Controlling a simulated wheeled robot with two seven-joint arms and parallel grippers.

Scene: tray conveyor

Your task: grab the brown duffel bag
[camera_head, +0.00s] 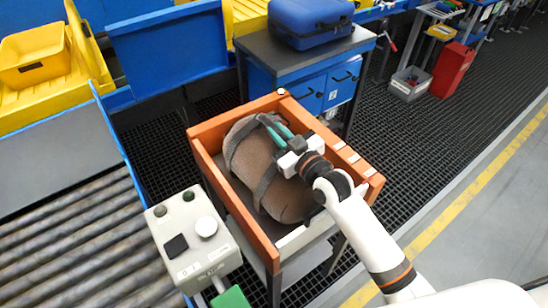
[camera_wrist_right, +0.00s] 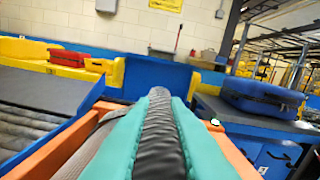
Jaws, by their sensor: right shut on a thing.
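The brown duffel bag (camera_head: 290,198) lies in an orange-walled tray (camera_head: 215,178) in the middle of the head view. It has dark grey straps. My right gripper (camera_head: 274,130) reaches over the bag from the lower right, its teal fingers on a strap at the bag's upper side. In the right wrist view the two teal fingers (camera_wrist_right: 158,108) are shut on a dark grey strap (camera_wrist_right: 160,140), which runs between them. The bag's body still rests inside the tray walls. My right arm hides part of the bag's right side. My left gripper is not in view.
A grey control box (camera_head: 187,238) with buttons stands close to the tray's left. A roller conveyor (camera_head: 80,235) lies further left. A blue cabinet (camera_head: 318,82) with a blue case (camera_head: 310,20) on top stands behind. Dark grated floor (camera_head: 440,130) is clear at right.

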